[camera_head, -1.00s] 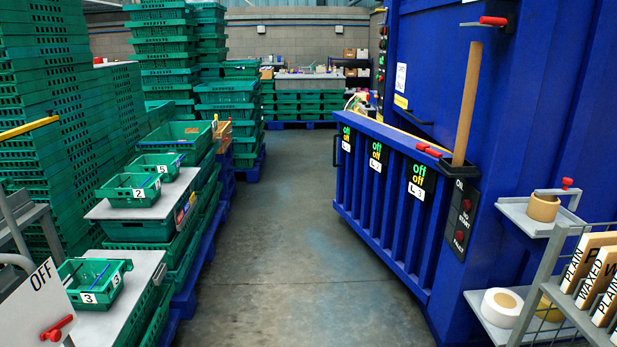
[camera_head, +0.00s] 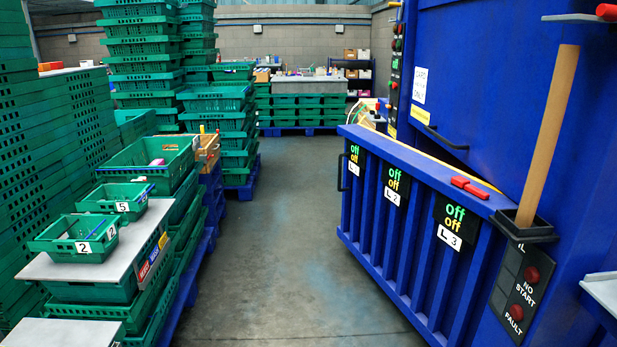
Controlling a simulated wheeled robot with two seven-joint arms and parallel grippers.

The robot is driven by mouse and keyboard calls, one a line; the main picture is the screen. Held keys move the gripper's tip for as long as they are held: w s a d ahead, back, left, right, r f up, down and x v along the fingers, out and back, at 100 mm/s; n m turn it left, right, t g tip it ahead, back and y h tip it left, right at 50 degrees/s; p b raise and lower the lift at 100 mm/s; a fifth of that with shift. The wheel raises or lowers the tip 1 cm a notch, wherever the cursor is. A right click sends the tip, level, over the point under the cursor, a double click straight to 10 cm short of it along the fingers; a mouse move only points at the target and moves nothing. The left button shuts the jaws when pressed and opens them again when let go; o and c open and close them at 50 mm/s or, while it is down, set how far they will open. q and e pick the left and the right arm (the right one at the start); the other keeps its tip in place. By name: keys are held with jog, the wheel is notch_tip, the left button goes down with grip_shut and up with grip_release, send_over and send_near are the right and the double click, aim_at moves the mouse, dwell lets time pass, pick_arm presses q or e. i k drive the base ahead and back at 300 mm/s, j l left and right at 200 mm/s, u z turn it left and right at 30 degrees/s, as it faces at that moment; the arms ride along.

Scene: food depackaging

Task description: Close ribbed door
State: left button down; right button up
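The blue ribbed door (camera_head: 405,235) stands on the right side of the aisle, on the front of a large blue machine (camera_head: 500,95). It is swung out at an angle, with a gap between its top edge and the machine body behind. A dark handle (camera_head: 341,172) sits at its far left end. Its face carries several "off" panels labelled L1, L2 and L3. Neither of my grippers shows in this view.
Green crate stacks (camera_head: 65,140) line the left side, with numbered trays (camera_head: 80,238) on a grey board. The grey floor aisle (camera_head: 285,220) between crates and door is clear. A wooden stick (camera_head: 547,135) stands in a black holder beside a control panel (camera_head: 523,290). A worktable (camera_head: 305,85) stands far back.

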aim_at(443, 292)
jog(key=i, duration=1.45)
jog(key=i+z, duration=0.25)
jog(key=i, duration=0.2)
jog(key=i+j+z, duration=0.25)
jog(key=i, duration=0.2)
jog(key=i+j+z, duration=0.25)
jog(key=i, duration=0.2)
jog(key=i+j+z, duration=0.85)
jog(key=i+j, duration=0.05)
jog(key=j, duration=0.05)
